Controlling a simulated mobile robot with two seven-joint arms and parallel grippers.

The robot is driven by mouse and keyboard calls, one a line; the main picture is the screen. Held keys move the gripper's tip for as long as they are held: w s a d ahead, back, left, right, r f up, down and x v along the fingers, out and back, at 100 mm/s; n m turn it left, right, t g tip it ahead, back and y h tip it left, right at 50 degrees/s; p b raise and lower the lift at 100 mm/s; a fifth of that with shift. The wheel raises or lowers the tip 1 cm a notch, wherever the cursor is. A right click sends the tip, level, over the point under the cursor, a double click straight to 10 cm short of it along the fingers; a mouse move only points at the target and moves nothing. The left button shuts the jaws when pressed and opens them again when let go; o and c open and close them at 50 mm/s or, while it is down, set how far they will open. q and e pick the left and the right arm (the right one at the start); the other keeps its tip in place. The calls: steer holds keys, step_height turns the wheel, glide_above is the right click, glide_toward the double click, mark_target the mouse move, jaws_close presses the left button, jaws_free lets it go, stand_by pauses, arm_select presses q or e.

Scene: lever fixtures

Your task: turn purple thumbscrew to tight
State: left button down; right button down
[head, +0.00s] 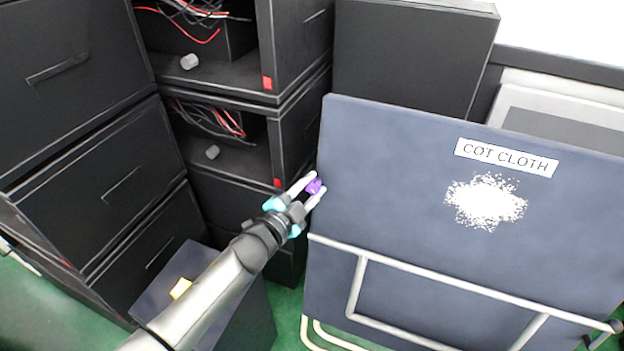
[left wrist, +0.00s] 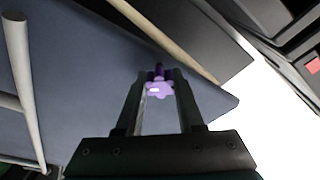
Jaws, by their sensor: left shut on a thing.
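The purple thumbscrew (head: 314,186) sits at the left edge of the dark blue panel labelled "COT CLOTH" (head: 400,150). In the left wrist view the thumbscrew (left wrist: 159,90) shows a lobed purple head with a small pale mark and a darker purple shaft behind it. My left gripper (head: 312,190) is shut on the thumbscrew, with one finger on each side of its head; its fingers also show in the left wrist view (left wrist: 160,92). My right gripper is not in view.
Black cabinets (head: 100,190) with open cubbies of red and black cables stand at the left. A dark box with a yellow item (head: 181,288) stands below my left arm. A pale tubular frame (head: 430,262) crosses the panel's lower part. White specks (head: 486,202) mark the panel.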

arm_select(q)
steer(key=m+g+p, duration=0.1)
steer(key=m+p, duration=0.2)
steer(key=m, duration=0.3)
steer(key=shift+r, duration=0.1)
steer(key=shift+m+g+p, duration=0.4)
steer(key=shift+m+p, duration=0.3)
steer(key=shift+m, duration=0.4)
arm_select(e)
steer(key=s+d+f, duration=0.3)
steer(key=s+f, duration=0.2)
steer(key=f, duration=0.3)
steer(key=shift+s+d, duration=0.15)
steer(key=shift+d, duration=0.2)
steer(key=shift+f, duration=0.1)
arm_select(q)
steer(key=c, duration=0.5)
jaws_free()
